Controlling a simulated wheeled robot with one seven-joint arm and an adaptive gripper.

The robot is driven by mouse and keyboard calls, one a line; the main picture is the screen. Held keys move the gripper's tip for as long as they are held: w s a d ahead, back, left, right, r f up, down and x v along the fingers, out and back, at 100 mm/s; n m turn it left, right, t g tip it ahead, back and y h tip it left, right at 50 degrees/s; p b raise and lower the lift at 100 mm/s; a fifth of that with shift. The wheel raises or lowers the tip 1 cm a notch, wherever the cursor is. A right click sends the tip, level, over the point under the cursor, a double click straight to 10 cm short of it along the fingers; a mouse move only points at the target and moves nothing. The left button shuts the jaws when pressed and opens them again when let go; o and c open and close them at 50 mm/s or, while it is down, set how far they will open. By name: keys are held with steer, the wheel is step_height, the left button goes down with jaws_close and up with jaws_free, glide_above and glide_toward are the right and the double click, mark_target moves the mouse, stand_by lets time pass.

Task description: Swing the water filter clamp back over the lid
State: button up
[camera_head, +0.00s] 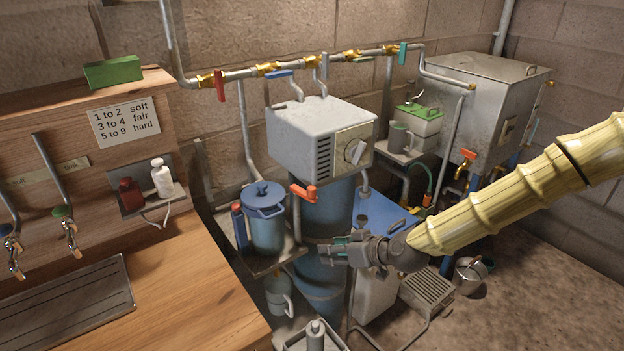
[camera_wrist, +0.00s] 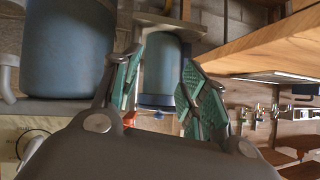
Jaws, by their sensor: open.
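A blue canister (camera_head: 266,230) stands on a small metal shelf, with a knobbed blue lid (camera_head: 263,195) on top. It looks like the water filter, but I cannot make out its clamp clearly. My gripper (camera_head: 326,254) is open and empty, in front of the tall blue cylinder (camera_head: 322,215), right of the canister and lower than its lid. In the wrist view, which looks upside down, a smaller blue cylinder (camera_wrist: 162,65), probably the canister, shows between the open green-padded fingers, some way off. The tall cylinder (camera_wrist: 65,50) is at upper left.
A grey box with a dial (camera_head: 320,135) sits on the tall cylinder. An orange-red handle (camera_head: 303,192) projects between canister and cylinder. A slim red-and-blue bottle (camera_head: 239,226) stands left of the canister. The wooden counter (camera_head: 190,290) is at left; pipes run behind.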

steer(key=n+t+y+p, duration=0.1)
steer(key=n+t+p, duration=0.1)
glide_toward(315, 190)
steer(key=shift+p+x, duration=1.6)
steer(key=shift+x, duration=4.15)
steer(key=shift+c, duration=0.2)
jaws_close()
